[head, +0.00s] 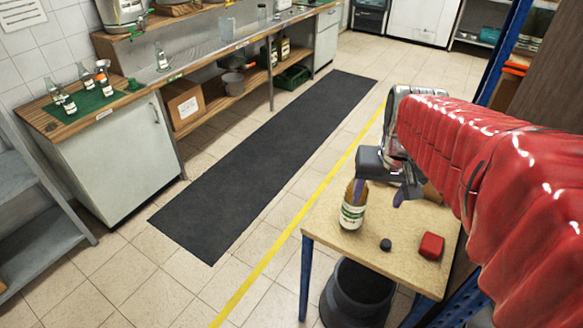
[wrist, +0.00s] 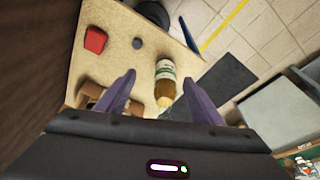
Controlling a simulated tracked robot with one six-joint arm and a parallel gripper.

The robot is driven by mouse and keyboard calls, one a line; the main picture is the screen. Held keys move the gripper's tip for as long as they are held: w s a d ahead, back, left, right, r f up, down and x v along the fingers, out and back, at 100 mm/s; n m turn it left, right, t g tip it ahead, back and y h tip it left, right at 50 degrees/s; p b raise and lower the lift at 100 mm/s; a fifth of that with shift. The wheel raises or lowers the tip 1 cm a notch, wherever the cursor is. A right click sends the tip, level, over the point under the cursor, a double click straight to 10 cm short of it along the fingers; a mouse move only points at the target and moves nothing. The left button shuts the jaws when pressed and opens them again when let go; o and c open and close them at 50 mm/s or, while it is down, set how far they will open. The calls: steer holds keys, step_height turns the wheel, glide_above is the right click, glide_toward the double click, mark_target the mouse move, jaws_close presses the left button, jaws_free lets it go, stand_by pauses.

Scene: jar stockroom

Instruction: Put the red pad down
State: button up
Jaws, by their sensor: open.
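The red pad (head: 431,246) lies on the small wooden table (head: 330,237), near its front right corner. It also shows at the upper left of the wrist view (wrist: 95,40). My gripper (head: 380,196) is open over the table, farther back than the pad and apart from it, with nothing held. In the wrist view its two purple fingers (wrist: 159,78) point toward the table. A bottle with a white and green label (head: 352,212) stands by the fingers; in the wrist view it appears between them (wrist: 165,73), but I cannot tell whether it touches either.
A small black round object (head: 386,244) lies between bottle and pad. A dark bucket (head: 353,300) stands below the table. A brown object (wrist: 102,97) sits behind the fingers. The dark floor mat (head: 265,155) and a bench with bottles (head: 105,115) lie to the left.

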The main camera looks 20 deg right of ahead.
steer(key=s+a+r+n+t, duration=0.1)
steer(key=s+a+n, duration=0.1)
steer(key=a, duration=0.6)
steer(key=s+a+r+n+t+y, duration=0.1)
steer(key=s+a+r+n+t, duration=0.1)
steer(key=a, duration=0.5)
steer(key=shift+s+a+n, duration=0.4)
steer(key=shift+s, duration=0.5)
steer(key=shift+o, duration=0.5)
steer(key=w+d+f+m+g, duration=0.1)
steer(key=d+f+m+g, duration=0.1)
steer(key=d, duration=1)
steer(key=d+f+m+g, duration=0.1)
steer(key=d+f+m, duration=0.3)
steer(key=d, duration=0.8)
steer(key=w+d+f+m+g, duration=0.1)
steer(key=d+f, duration=0.4)
steer(key=d, duration=0.7)
steer(key=m+g, duration=0.1)
steer(key=m, duration=0.1)
steer(key=shift+w+d+m+g, duration=0.25)
steer(key=shift+w+m+g, duration=0.05)
steer(key=shift+m, duration=0.1)
